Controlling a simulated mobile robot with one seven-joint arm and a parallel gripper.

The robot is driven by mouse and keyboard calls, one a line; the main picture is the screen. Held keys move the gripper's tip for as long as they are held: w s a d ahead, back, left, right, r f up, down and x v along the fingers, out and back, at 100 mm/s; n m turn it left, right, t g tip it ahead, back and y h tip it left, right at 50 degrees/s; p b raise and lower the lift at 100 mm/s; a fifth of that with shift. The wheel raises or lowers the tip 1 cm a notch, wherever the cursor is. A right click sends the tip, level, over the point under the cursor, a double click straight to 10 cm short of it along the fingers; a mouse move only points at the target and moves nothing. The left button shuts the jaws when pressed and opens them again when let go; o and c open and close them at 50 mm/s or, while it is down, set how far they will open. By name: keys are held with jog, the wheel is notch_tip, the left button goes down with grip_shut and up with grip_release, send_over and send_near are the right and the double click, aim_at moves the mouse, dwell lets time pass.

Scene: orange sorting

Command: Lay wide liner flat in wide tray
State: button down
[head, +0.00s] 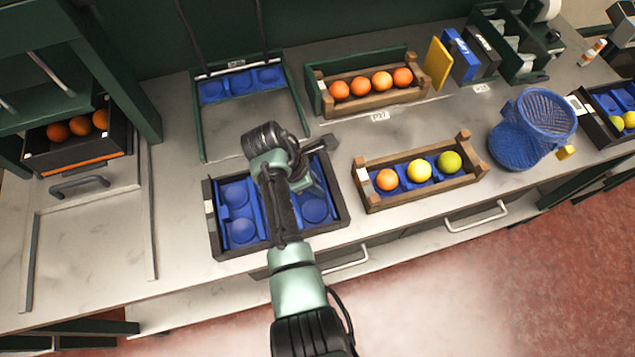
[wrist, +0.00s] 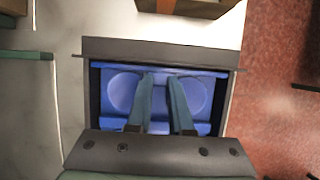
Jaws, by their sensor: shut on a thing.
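The wide tray (head: 213,230) is a dark, shallow box on the counter, near its front edge. Its far wall also shows in the wrist view (wrist: 160,50). The wide liner (head: 241,231) is blue with round cups and lies within the tray walls; it fills most of the tray in the wrist view (wrist: 120,92). My gripper (wrist: 161,78) reaches down into the tray, its two green fingers shut on the liner between two cups. In the head view my arm covers the middle of the liner. I cannot tell whether the liner touches the tray floor everywhere.
A wooden crate (head: 418,193) with an orange and two yellowish fruits stands close to the right. Another wooden crate (head: 372,100) of oranges and a green-framed stand (head: 197,125) are behind. A blue basket (head: 530,130) is farther right.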

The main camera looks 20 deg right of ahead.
jog(key=shift+f+b, duration=0.45)
jog(key=shift+f, duration=0.15)
dwell(0.7)
jog(key=shift+c, duration=1.7)
grip_release()
jog(key=shift+r, duration=0.2)
jog(key=shift+r+p, duration=3.9)
jog(key=shift+p, duration=0.35)
